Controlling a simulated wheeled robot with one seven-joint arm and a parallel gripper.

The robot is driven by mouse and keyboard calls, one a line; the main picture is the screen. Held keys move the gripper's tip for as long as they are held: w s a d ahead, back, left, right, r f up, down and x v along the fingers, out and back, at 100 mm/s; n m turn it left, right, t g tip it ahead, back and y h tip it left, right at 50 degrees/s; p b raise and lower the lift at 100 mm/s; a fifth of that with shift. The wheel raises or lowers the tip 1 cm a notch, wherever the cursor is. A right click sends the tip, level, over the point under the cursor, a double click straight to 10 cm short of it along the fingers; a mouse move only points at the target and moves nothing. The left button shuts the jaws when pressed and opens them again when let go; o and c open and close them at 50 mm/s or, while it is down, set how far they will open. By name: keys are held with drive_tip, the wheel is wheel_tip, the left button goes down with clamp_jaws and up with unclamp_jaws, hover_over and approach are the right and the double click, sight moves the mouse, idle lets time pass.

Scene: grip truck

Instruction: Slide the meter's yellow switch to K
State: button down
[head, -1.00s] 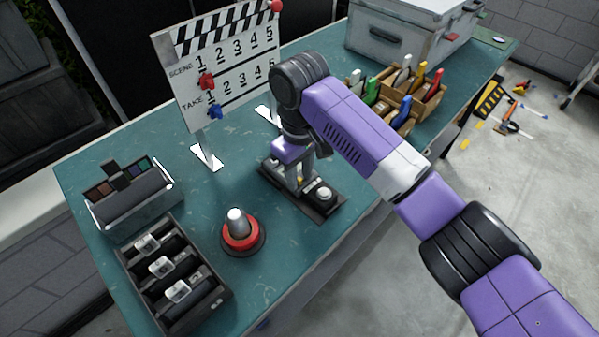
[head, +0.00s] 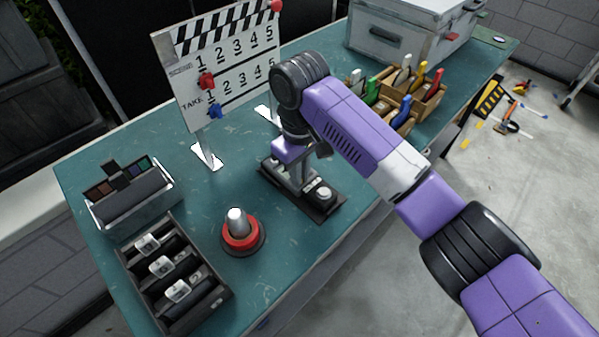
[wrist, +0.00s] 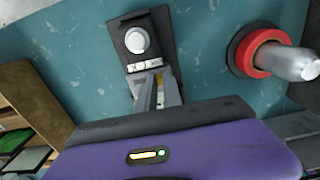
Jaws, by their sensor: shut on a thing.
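The meter (head: 327,209) is a long dark box lying on the teal table, with a round pale knob at its near end. It also shows in the wrist view (wrist: 136,20), with small white label plates below the knob. My gripper (head: 301,187) points down onto the middle of the meter. The label letters are too small to read.
A red-ringed cone-like object (head: 240,236) stands left of the meter. A clapperboard (head: 222,65) stands behind it. A black slotted tray (head: 175,275) and a grey bin (head: 135,200) are at left. Wooden boxes of clamps (head: 405,100) and a metal case (head: 410,35) are at the back right.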

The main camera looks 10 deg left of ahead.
sight(312, 173)
idle(0.8)
drive_tip(key=shift+w+d, duration=0.65)
drive_tip(key=shift+w, duration=0.15)
drive_tip(key=shift+w+d, duration=0.6)
drive_tip(key=shift+w, duration=0.2)
drive_tip(key=c, duration=1.5)
unclamp_jaws()
wheel_tip(312, 173, up, 8)
drive_tip(key=shift+f, duration=0.1)
